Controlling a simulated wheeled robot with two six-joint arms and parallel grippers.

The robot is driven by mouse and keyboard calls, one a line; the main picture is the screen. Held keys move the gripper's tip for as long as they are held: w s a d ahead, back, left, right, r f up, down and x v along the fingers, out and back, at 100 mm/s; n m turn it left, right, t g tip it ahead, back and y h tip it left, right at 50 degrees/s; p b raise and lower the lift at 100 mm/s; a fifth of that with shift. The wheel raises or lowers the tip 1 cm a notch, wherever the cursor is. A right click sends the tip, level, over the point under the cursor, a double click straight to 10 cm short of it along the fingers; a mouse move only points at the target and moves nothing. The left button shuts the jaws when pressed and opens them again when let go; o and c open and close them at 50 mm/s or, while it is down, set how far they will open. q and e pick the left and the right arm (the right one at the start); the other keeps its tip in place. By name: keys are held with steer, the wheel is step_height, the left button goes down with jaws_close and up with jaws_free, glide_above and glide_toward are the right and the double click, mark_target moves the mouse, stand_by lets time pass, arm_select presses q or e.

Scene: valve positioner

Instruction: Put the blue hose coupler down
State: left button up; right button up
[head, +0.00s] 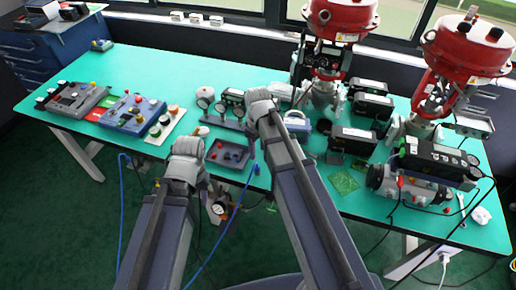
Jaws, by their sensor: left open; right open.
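A blue hose (240,200) hangs over the table's front edge, its upper end near the right side of a small grey tray (214,161). Another blue hose stretch (121,205) hangs further left. I cannot make out the blue coupler itself; it may be hidden or too small. My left gripper (187,147) is open at the front edge, left of the tray. My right gripper (261,97) is open above the table, behind and right of the tray. The wrists largely hide both sets of fingers, and I see nothing held.
The green table (180,75) carries a row of gauges (205,98), two grey-blue instrument units (133,115) at left, and black positioners (352,139) at right. Two tall red-topped valve actuators (341,18) stand at the back right. The back left tabletop is clear.

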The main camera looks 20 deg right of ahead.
arm_select(q)
steer(key=shift+r, duration=0.35)
arm_select(e)
steer(key=s+a+m+h, duration=0.1)
steer(key=s+a+m, duration=0.2)
steer(key=s+a, duration=0.7)
steer(key=s, duration=0.4)
steer(key=shift+a+r, duration=0.35)
steer(key=shift+r, duration=0.05)
arm_select(q)
steer(key=shift+w, duration=0.1)
